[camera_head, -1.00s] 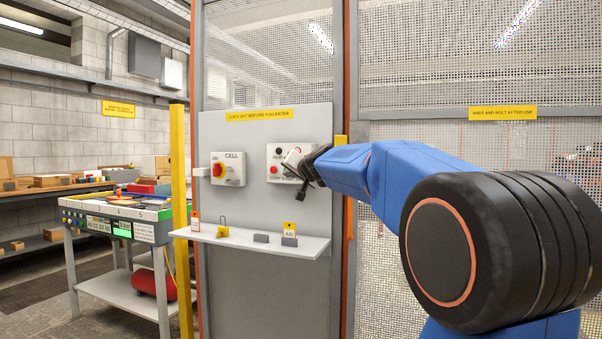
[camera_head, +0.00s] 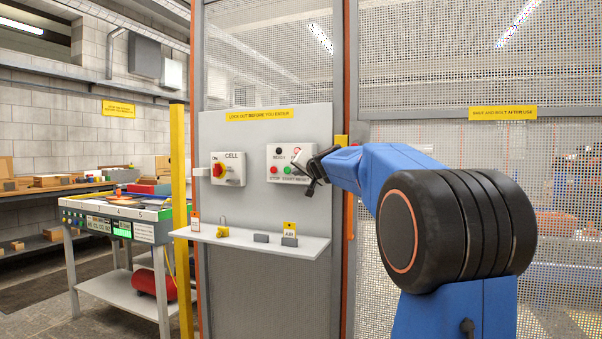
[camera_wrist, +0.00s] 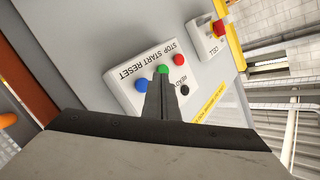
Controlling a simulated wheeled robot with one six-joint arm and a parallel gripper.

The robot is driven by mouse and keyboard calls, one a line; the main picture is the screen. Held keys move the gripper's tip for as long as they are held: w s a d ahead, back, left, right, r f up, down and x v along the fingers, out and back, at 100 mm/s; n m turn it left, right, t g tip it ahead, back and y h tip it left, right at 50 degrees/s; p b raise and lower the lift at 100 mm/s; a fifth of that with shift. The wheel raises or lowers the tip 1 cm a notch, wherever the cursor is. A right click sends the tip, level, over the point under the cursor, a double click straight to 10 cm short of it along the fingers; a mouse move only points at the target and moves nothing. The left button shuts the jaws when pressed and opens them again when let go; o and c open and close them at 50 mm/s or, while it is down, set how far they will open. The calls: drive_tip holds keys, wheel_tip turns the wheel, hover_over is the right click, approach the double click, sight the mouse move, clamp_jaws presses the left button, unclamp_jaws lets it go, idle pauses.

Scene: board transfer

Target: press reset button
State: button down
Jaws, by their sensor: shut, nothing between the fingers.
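The white button box (camera_head: 283,178) is on the grey panel; its label reads STOP START RESET. The blue reset button (camera_wrist: 142,85) shows in the wrist view, left of the green start button (camera_wrist: 162,69) and the red stop button (camera_wrist: 180,60). In the head view the blue button is hidden behind my gripper (camera_head: 312,184), which stands in front of the box's right side. My gripper's fingers (camera_wrist: 163,80) are shut and empty. In the wrist view their tips overlap the box between blue and green; I cannot tell the gap to it.
A CELL switch box (camera_head: 236,170) with a red and yellow knob is left of the button box. A shelf (camera_head: 262,243) below holds a padlock, tags and small blocks. A yellow post (camera_head: 179,190) stands at left. Mesh fencing (camera_head: 450,60) is on the right.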

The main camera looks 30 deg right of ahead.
drive_tip(key=shift+w+d, duration=0.55)
drive_tip(key=shift+d, duration=0.15)
drive_tip(key=shift+d, duration=0.1)
idle(1.6)
drive_tip(key=shift+w+d, duration=0.2)
drive_tip(key=shift+w, duration=0.05)
drive_tip(key=shift+w+d, duration=0.25)
drive_tip(key=shift+d, duration=0.1)
idle(1.0)
drive_tip(key=shift+a, duration=0.1)
drive_tip(key=shift+s+a, duration=0.55)
idle(0.4)
drive_tip(key=s+a, duration=0.1)
drive_tip(key=a, duration=0.1)
drive_tip(key=s+a, duration=0.2)
idle(0.5)
